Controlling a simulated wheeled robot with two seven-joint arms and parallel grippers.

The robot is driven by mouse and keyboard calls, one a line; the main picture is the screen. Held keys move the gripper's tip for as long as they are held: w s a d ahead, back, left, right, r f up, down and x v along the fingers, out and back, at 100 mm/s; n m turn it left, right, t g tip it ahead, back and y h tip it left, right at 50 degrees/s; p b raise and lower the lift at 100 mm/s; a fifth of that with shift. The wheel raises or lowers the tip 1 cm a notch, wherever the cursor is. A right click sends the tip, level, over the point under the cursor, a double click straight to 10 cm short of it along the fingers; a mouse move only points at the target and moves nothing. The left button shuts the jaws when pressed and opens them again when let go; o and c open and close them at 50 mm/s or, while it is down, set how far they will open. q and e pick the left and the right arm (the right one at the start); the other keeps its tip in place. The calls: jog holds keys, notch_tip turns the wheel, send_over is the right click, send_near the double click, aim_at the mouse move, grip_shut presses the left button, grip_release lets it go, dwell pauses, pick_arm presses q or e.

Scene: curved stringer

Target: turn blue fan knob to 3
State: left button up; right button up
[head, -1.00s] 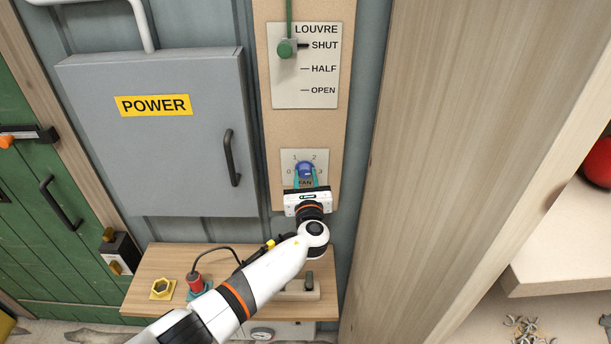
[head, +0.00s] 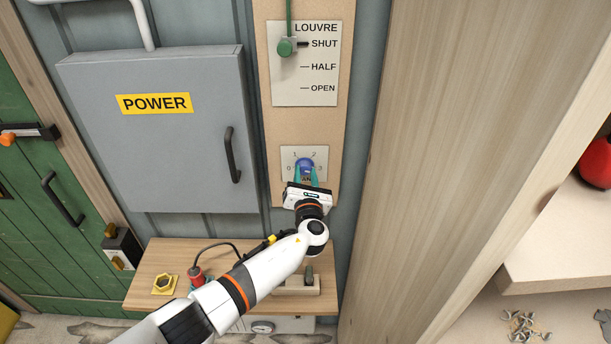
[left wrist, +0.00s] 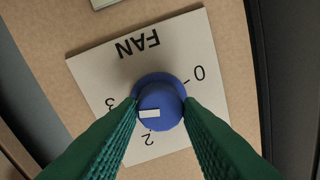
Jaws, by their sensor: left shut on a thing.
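The blue fan knob (head: 305,163) sits on a pale dial plate (head: 290,155) low on the tan panel. My left gripper (head: 305,171) reaches up to it from below, its green fingers on either side of the knob. In the left wrist view the fingers are shut on the blue knob (left wrist: 160,101). Its white pointer mark (left wrist: 149,114) points left in that view, between the 2 and the 3 and seemingly nearer the 3. The numbers 0, 2 and 3 show there; the 1 is hidden by a finger. My right gripper is not in view.
Above the dial is the louvre plate (head: 315,75) with a green lever knob (head: 285,47) at SHUT. A grey POWER cabinet (head: 150,150) stands left. A wooden shelf (head: 145,270) with a red plug (head: 195,278) is below. A wooden post (head: 450,130) rises at right.

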pick_arm(q)
jog(key=shift+f, duration=0.2)
jog(key=o, duration=1)
jog(key=shift+r, duration=0.1)
jog(key=shift+c, duration=0.2)
jog(key=shift+s, duration=0.1)
jog(key=shift+s+d, duration=0.1)
jog(key=shift+s, duration=0.5)
jog(key=s+b, duration=0.2)
jog(key=s, duration=0.8)
jog(key=shift+s+d+f+b, duration=0.2)
jog(key=shift+s+d+b, duration=0.05)
jog(key=shift+s+b, duration=0.1)
